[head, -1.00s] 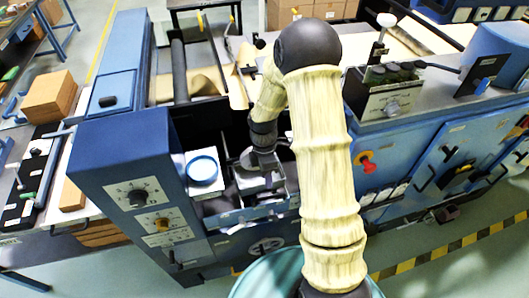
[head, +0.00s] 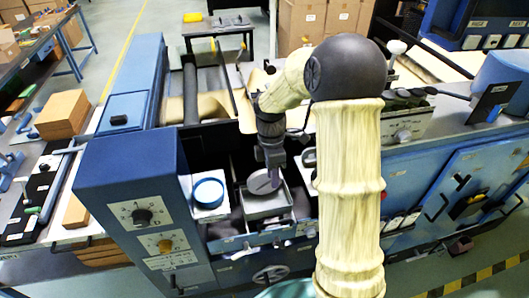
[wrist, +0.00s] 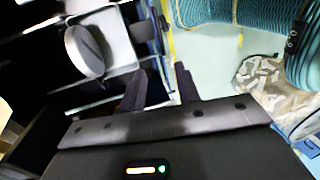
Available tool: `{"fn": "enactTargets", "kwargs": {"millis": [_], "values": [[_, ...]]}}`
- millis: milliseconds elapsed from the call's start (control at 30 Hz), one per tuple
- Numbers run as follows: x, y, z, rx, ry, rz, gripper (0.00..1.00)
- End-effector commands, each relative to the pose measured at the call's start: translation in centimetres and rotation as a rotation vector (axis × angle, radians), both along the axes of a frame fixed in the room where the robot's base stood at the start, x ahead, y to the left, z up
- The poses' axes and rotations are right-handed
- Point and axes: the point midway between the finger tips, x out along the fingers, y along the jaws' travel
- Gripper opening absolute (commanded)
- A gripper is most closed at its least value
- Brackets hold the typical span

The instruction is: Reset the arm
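My arm reaches over the blue machine (head: 130,165), with its elbow raised. My gripper (head: 273,172) points down above a light square tray (head: 268,208) in the machine's dark bay. A grey round disc (head: 260,184) with a slot or bar across it lies at the tray, just beside the fingertips in the head view. In the wrist view the two dark fingers (wrist: 160,88) are spread apart with nothing between them. The grey disc (wrist: 84,52) shows there to the left of the fingers, apart from them.
A panel with knobs (head: 150,222) stands at front left, and a second blue cabinet (head: 440,190) at right. In the wrist view, a clear bag of white scraps (wrist: 262,78) is at right. Floor shows at back left.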

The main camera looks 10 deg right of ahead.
Motion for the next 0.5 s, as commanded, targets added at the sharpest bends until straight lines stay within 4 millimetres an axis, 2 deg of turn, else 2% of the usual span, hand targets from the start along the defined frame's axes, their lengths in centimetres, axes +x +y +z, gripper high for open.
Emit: {"fn": "enactTargets", "kwargs": {"millis": [267,367,500], "values": [[-0.4,0.0,0.2,-0.011,-0.013,-0.047,0.32],[-1.3,0.2,0.6,-0.032,-0.043,-0.152,0.32],[-3.4,0.3,1.3,-0.067,-0.111,-0.398,0.32]]}}
